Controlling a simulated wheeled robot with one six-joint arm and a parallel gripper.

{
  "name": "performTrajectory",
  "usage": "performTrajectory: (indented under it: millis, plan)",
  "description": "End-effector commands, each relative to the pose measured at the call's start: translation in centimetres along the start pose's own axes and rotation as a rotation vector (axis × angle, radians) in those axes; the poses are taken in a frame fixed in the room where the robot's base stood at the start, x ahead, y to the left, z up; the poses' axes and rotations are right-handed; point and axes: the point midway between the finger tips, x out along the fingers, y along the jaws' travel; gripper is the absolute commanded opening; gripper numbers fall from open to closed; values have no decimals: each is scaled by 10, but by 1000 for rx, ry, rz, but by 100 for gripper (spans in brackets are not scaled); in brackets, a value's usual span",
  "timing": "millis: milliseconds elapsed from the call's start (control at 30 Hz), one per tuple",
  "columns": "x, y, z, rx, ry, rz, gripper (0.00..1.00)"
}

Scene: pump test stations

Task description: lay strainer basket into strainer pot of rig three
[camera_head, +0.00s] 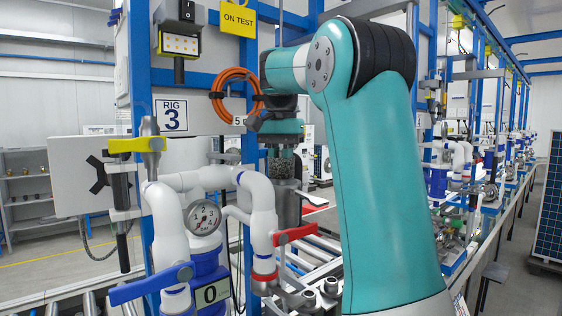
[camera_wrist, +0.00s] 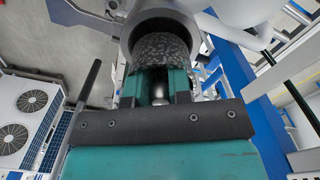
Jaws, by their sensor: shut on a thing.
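The strainer basket (camera_head: 281,167) is a dark speckled mesh cup hanging upright below my gripper (camera_head: 280,146). In the wrist view the basket (camera_wrist: 160,47) shows just beyond the teal fingers of my gripper (camera_wrist: 157,84), which are shut on its top; a shiny rounded part shows between them. The strainer pot (camera_head: 288,208) is a grey upright cylinder directly below the basket in the head view, beside the sign of rig three (camera_head: 172,115). In the wrist view a dark grey round rim (camera_wrist: 160,22) borders the basket's far side. I cannot tell whether the basket's bottom has entered the pot.
White pipework with a pressure gauge (camera_head: 203,218) stands left of the pot. A red valve handle (camera_head: 295,235) sticks out in front of it, and a blue handle (camera_head: 151,284) is lower left. An orange hose coil (camera_head: 236,95) hangs behind my gripper.

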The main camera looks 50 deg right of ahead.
Motion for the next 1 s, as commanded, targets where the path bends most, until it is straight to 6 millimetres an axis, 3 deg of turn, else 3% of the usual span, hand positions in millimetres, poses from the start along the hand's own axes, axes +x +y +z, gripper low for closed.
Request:
performTrajectory:
  millis: [433,1000]
  plan:
    - [2,0,0,0,0,0,8]
    - [20,0,0,0,0,0,8]
